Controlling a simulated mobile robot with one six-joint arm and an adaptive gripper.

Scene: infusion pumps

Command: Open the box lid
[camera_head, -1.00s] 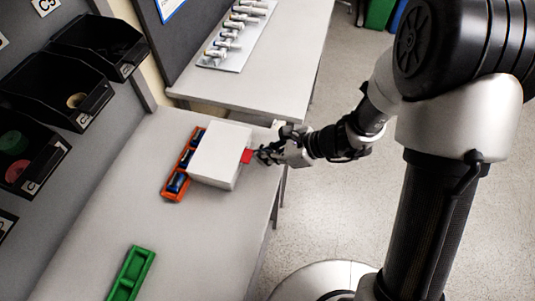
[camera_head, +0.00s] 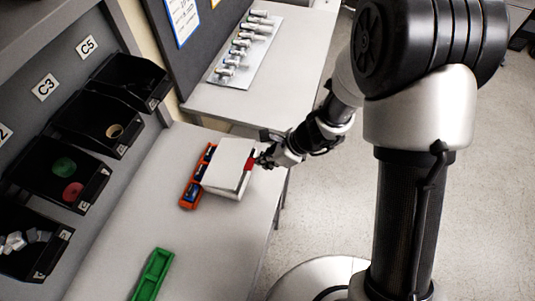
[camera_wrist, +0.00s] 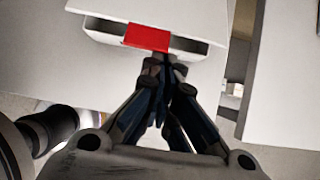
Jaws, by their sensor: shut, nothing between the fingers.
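The white box (camera_head: 238,193) stands on the grey table with its white lid (camera_head: 225,163) on top. The lid looks slightly raised on the side facing my gripper, with a dark gap under its edge. A red tab (camera_head: 250,164) sticks out from that side. In the wrist view the tab (camera_wrist: 146,37) hangs at the lid's edge (camera_wrist: 160,12), with the gap beside it. My gripper (camera_head: 262,161) is shut and empty, its fingertips (camera_wrist: 164,62) right at the tab's lower edge, seeming to touch it. The inside of the box is hidden.
An orange tray (camera_head: 188,196) with blue items lies left of the box. A green tray (camera_head: 152,275) is nearer the front. Black bins (camera_head: 62,170) hang at the left. Another table (camera_head: 225,107) with a row of vials stands behind.

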